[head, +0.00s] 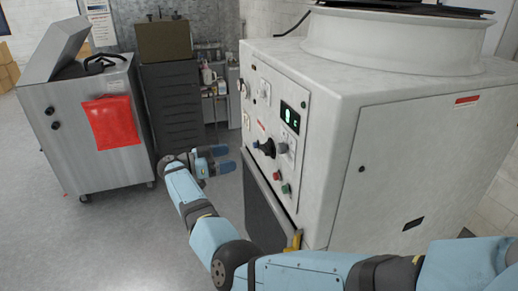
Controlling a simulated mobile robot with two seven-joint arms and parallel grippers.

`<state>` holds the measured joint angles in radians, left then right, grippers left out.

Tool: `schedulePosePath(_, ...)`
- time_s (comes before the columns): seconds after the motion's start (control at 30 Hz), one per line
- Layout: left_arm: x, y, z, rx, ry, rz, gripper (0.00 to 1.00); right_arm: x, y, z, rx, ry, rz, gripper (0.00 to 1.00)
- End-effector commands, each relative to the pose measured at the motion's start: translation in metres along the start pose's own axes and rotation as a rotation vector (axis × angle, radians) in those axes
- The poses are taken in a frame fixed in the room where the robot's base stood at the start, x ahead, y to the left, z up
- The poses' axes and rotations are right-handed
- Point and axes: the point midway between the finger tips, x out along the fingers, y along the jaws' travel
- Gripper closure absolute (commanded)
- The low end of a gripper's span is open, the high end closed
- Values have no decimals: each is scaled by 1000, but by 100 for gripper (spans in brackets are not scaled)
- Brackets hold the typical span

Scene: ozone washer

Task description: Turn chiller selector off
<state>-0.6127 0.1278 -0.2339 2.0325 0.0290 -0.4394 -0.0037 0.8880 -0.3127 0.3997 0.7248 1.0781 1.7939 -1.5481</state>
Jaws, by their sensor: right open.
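The chiller (395,150) is a large white cabinet at the right of the head view. Its front panel carries a black selector knob (268,148), with a handle that points to the left and out from the panel. My right gripper (224,159) is open and empty, left of the knob and apart from it, with its blue fingertips pointing towards the panel. A small display (290,117) above the knob is lit green. My left gripper is not in view.
Red (277,176) and green (286,188) buttons sit just below the knob. A grey metal cart (85,125) with a red sheet (111,122) stands at the left. A dark drawer cabinet (172,105) is behind. The floor between cart and chiller is clear, apart from my arm above it.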

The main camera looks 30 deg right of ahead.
Motion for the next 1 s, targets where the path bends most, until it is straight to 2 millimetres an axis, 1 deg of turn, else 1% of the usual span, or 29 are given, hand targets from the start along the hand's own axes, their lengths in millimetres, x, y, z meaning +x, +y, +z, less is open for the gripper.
schedulePosePath(0.03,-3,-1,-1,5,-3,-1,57,11,0,-3,2,2,1,16)
schedulePosePath(0.3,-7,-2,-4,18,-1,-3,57,70,0,-3,4,5,1,16)
schedulePosePath(0.4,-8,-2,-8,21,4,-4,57,88,0,-3,5,5,0,16)
schedulePosePath(0.5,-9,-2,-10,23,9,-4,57,102,0,-2,4,4,-1,16)
schedulePosePath(0.6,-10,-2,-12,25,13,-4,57,112,0,-2,4,4,-2,16)
schedulePosePath(0.7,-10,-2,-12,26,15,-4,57,117,0,-2,4,3,-2,16)
schedulePosePath(1.0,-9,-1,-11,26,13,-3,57,119,0,-1,4,3,-3,16)
